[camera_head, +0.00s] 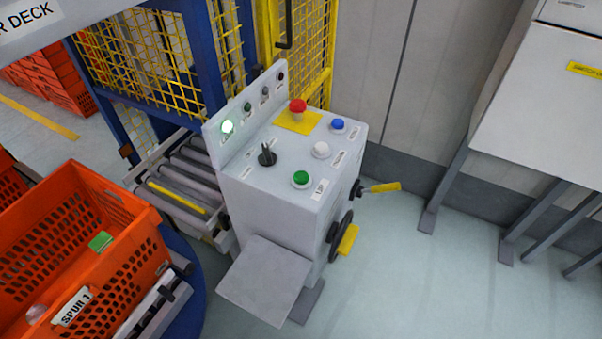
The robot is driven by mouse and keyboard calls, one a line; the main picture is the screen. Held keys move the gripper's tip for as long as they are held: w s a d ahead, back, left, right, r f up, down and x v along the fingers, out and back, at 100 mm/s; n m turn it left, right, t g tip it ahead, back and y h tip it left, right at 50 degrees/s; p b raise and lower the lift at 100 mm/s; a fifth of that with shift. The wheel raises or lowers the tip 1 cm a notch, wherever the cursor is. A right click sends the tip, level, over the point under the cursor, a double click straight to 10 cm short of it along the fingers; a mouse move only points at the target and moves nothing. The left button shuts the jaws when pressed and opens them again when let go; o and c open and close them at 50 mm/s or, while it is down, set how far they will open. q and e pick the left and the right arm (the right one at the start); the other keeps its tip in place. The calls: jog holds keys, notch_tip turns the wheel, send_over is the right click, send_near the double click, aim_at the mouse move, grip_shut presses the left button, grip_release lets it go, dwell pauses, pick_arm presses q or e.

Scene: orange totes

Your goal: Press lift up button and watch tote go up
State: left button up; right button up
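A grey control console (290,190) stands in the middle of the view. Its sloped top carries a green button (301,178), a white button (321,150), a blue button (338,124), a red mushroom button (297,106) on a yellow plate and a black selector (267,155). The button labels are too small to read. An orange tote (120,205) marked "SPUR 1" sits at the lower left with a small green item (100,242) inside. Neither of my grippers is in view.
A roller conveyor (180,175) runs into a blue-framed yellow mesh cage (180,60) behind the console. A handwheel (341,237) and a yellow-handled lever (380,188) stick out from the console's right side. The floor to the right (420,280) is clear. A grey stand (540,110) is at the right.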

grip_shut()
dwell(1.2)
